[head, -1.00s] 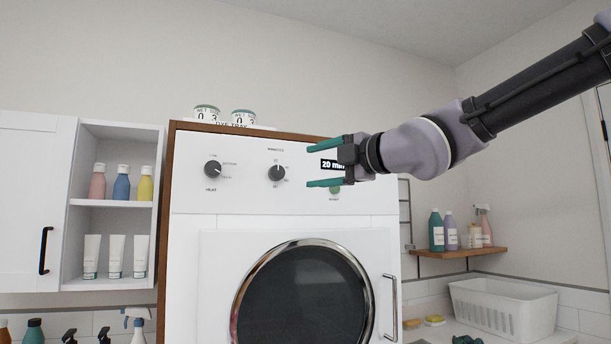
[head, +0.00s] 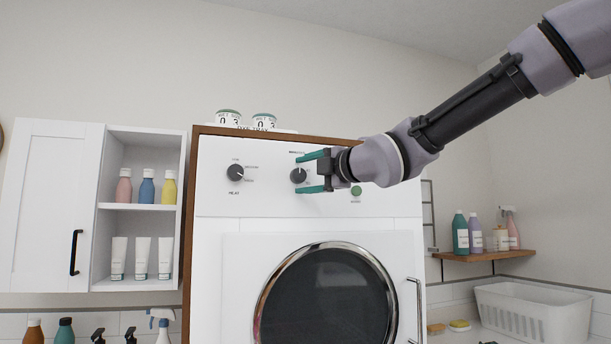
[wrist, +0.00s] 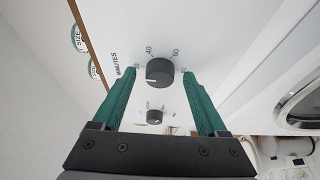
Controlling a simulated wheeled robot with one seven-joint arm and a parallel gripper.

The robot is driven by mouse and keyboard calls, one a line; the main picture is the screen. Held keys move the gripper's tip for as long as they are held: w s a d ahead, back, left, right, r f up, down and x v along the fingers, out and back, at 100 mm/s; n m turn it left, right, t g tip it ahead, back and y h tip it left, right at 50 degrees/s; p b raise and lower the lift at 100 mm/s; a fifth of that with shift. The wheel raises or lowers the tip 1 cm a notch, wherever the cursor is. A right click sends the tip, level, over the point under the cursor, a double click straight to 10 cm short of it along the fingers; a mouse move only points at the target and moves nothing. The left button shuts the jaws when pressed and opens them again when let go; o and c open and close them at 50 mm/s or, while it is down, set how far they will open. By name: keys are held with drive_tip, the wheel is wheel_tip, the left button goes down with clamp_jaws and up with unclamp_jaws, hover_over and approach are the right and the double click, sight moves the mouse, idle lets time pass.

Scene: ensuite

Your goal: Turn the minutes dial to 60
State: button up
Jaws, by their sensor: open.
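The minutes dial (head: 298,176), a round dark knob, is on the white front panel of the machine. My gripper (head: 306,173) is open in front of it, one teal finger above and one below. In the wrist view the dial (wrist: 160,72) sits between the open fingertips of the gripper (wrist: 160,76), with a visible gap on each side. Its white pointer mark points left in that view, away from the printed 40 and 60. The display beside the dial is hidden behind my gripper in the head view.
The heat dial (head: 236,172) is left of the minutes dial, and a green button (head: 356,191) is right of it. The round door (head: 325,300) is below. Two tins (head: 264,121) stand on top. Open shelves (head: 140,205) are left; a white basket (head: 533,312) is right.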

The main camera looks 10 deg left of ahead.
drive_tip(key=shift+c, duration=0.3)
clamp_jaws()
